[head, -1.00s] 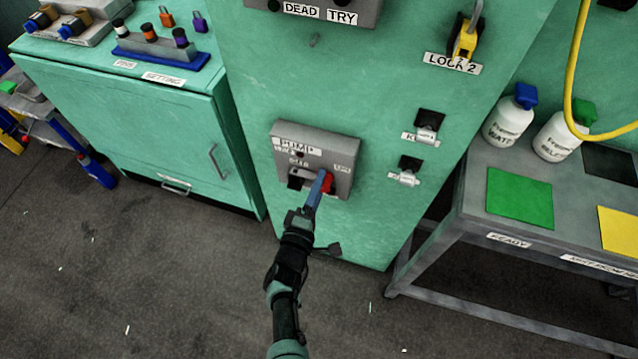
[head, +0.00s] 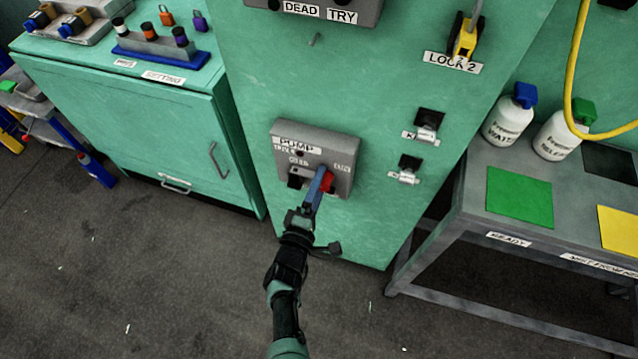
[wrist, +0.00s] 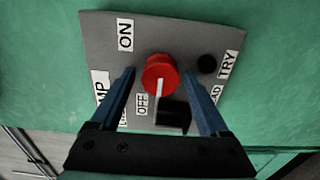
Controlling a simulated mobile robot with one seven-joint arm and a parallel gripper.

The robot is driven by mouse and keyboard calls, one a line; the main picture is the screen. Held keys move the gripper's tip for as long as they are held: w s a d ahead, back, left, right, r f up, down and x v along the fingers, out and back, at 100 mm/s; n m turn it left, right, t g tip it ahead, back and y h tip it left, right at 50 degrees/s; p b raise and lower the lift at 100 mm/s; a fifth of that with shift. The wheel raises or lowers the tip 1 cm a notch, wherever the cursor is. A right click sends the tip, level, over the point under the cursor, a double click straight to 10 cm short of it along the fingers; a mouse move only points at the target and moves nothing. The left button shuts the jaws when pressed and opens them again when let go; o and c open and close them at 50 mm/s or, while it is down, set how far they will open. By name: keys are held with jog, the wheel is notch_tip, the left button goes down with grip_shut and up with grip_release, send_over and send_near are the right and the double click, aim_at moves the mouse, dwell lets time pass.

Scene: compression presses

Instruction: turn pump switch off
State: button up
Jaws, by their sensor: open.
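The pump switch is a red round knob (wrist: 160,72) on a grey box (head: 342,152) labelled PUMP, low on the green cabinet. In the wrist view its white mark points down, beside the OFF label (wrist: 142,103); the ON label (wrist: 125,35) is up and to the left. My gripper (wrist: 159,71) is open, with one blue finger on each side of the knob and a visible gap to both. In the head view my gripper (head: 318,190) is at the front of the box, and the knob (head: 328,182) is partly hidden behind a finger.
A black block (wrist: 174,117) sits on the box below the knob, between the fingers. To the right in the head view are latches (head: 405,177) on the cabinet and a grey table (head: 470,205) with bottles and coloured mats. A green side cabinet (head: 130,125) stands left.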

jog(key=p+v, duration=0.4)
jog(key=v, duration=0.9)
jog(key=shift+p, duration=0.4)
